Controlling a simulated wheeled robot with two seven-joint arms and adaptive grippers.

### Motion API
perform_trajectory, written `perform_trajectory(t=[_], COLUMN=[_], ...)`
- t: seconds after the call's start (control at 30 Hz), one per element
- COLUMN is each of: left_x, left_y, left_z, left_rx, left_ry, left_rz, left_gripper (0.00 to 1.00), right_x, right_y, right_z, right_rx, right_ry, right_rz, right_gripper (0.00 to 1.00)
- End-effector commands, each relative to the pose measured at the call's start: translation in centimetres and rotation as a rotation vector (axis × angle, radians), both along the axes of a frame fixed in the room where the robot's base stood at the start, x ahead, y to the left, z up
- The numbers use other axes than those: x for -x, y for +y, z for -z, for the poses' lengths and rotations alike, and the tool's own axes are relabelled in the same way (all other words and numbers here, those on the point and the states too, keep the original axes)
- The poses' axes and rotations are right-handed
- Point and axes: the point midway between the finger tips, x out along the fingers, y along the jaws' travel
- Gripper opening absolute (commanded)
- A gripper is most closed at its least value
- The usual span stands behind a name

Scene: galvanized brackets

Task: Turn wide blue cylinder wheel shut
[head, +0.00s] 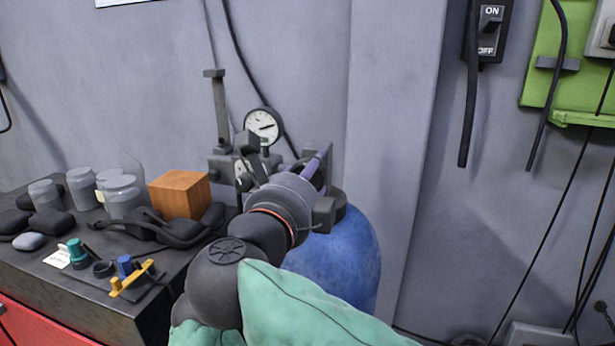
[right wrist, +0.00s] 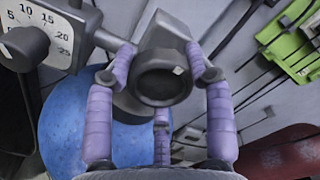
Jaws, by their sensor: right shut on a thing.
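The wide blue cylinder (head: 350,255) stands against the wall, partly hidden behind my right arm. It also shows in the right wrist view (right wrist: 65,140). A dark round wheel (right wrist: 163,78) with a hollow face sits above the cylinder, between the purple fingers of my right gripper (right wrist: 165,72). The fingers are shut on the wheel from both sides. In the head view my right gripper (head: 314,166) reaches the grey fittings on the cylinder's top, and my wrist hides most of the wheel. My left gripper is in neither view.
A pressure gauge (head: 263,127) stands just behind the grip. A dark bench (head: 85,295) at left holds a wooden block (head: 179,194), jars (head: 122,196) and small tools. An ON/OFF switch (head: 489,28) and hanging cables are on the wall at right.

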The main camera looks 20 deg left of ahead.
Motion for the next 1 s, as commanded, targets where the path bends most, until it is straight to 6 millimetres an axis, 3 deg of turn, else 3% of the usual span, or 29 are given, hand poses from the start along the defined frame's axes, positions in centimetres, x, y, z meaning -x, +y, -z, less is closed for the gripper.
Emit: perform_trajectory(t=[0.07, 0.1, 0.17, 0.63, 1.0], left_x=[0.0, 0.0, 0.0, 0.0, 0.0], left_y=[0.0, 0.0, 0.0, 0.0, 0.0], left_z=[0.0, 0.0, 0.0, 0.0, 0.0], left_rx=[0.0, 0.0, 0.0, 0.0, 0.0], left_ry=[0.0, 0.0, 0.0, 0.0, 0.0], left_rz=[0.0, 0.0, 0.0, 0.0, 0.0], left_gripper=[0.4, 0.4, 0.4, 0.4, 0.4], right_x=[0.0, 0.0, 0.0, 0.9, 7.7], right_y=[0.0, 0.0, 0.0, 0.1, 0.4], right_z=[0.1, 0.1, 0.1, 0.0, 0.0], right_rx=[-0.001, 0.0, 0.0, 0.001, 0.0], right_ry=[0.002, 0.002, 0.002, 0.0, -0.001], right_rz=[0.0, 0.0, 0.0, -0.002, -0.005], right_gripper=[0.21, 0.62, 0.78, 0.78, 0.78])
